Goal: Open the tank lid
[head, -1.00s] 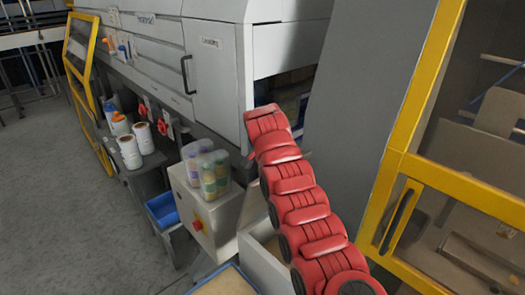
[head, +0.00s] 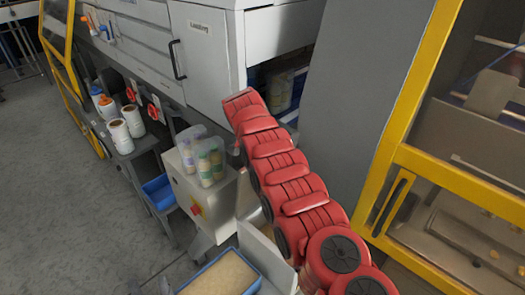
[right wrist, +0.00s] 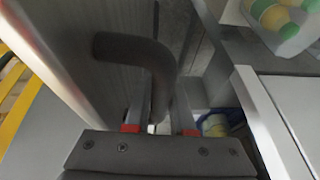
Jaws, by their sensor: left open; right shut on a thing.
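My right gripper (right wrist: 158,128) is shut on a dark bent bar handle (right wrist: 130,48) in the right wrist view, a red-padded finger on each side of it. The handle stands against a grey panel (right wrist: 70,50), which looks like the tank lid. In the head view a light grey panel (head: 266,258) stands tilted beside the cabinet; I cannot tell surely that it is the same one. My red right arm (head: 290,180) hides the right gripper there.
A blue-rimmed bin of tan granules (head: 224,274) lies at the bottom. Bottles in a clear holder (head: 205,160) stand on a grey cabinet with a red knob. A yellow-framed door (head: 400,150) is at the right. The floor at the left is clear.

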